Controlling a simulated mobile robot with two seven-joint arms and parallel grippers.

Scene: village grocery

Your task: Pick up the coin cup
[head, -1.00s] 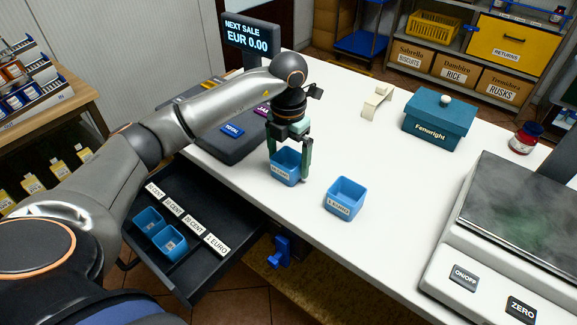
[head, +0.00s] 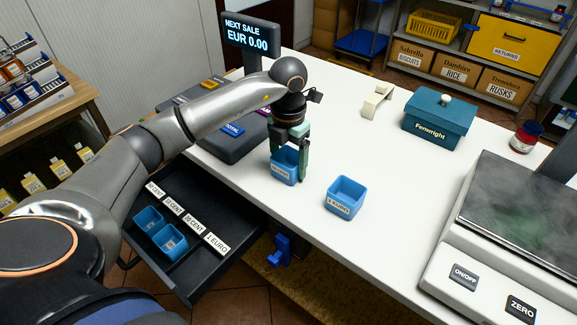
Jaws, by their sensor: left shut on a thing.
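A blue coin cup (head: 284,171) is on the white counter, between the green fingers of my left gripper (head: 287,168). The gripper points down and is shut on this cup; its label is partly covered. I cannot tell whether the cup's base touches the counter. A second blue coin cup (head: 345,198), its label only partly readable, stands apart to the right on the counter. Two more blue cups (head: 149,219) sit in the open black drawer (head: 214,262), below a row of coin labels. My right gripper is not in view.
The cash register (head: 236,139) stands left of the gripper, with its display (head: 251,35) above. A teal Fenwright box (head: 437,118), a cream holder (head: 377,101), a red-and-blue jar (head: 525,137) and a scale (head: 520,225) are on the counter (head: 330,120). The counter's middle is clear.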

